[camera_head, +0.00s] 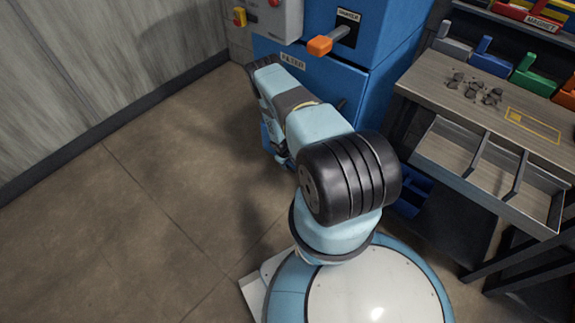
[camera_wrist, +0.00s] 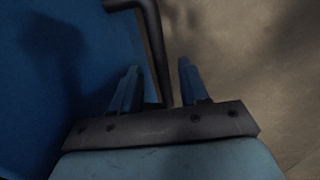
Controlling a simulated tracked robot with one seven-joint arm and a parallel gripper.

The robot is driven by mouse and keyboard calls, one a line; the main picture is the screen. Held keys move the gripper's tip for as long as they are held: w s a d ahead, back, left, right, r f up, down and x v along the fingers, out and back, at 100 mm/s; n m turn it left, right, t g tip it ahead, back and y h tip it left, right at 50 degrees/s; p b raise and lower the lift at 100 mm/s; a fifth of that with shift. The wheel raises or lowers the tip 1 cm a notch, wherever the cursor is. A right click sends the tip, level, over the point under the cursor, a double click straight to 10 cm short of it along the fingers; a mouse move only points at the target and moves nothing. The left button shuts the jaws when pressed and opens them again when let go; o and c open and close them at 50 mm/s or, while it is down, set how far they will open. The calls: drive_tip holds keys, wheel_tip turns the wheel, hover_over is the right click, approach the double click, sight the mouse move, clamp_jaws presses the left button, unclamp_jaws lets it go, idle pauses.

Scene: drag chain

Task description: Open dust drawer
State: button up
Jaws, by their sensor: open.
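The blue cabinet (camera_head: 335,82) stands at the top middle of the head view, with a label on its front. Most of its lower front, where a drawer could be, is hidden behind my arm. In the wrist view a blue panel (camera_wrist: 60,60) fills the left side, and a dark bent bar handle (camera_wrist: 152,45) stands out from it. My gripper (camera_wrist: 158,68) is open. Its two blue fingers are apart, and the bar runs down between them in the picture. I cannot tell whether either finger touches it. In the head view the gripper is mostly hidden by my arm.
An orange-tipped lever (camera_head: 320,44) sticks out of the cabinet's upper part. A grey control box (camera_head: 275,18) is at its left. A workbench (camera_head: 470,95) with an open divided tray (camera_head: 445,150) stands on the right. The floor (camera_head: 120,230) on the left is clear.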

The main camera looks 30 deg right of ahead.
drive_tip(key=shift+w+d+f, duration=0.1)
drive_tip(key=shift+d+f, duration=0.05)
drive_tip(key=shift+f, duration=0.9)
clamp_jaws()
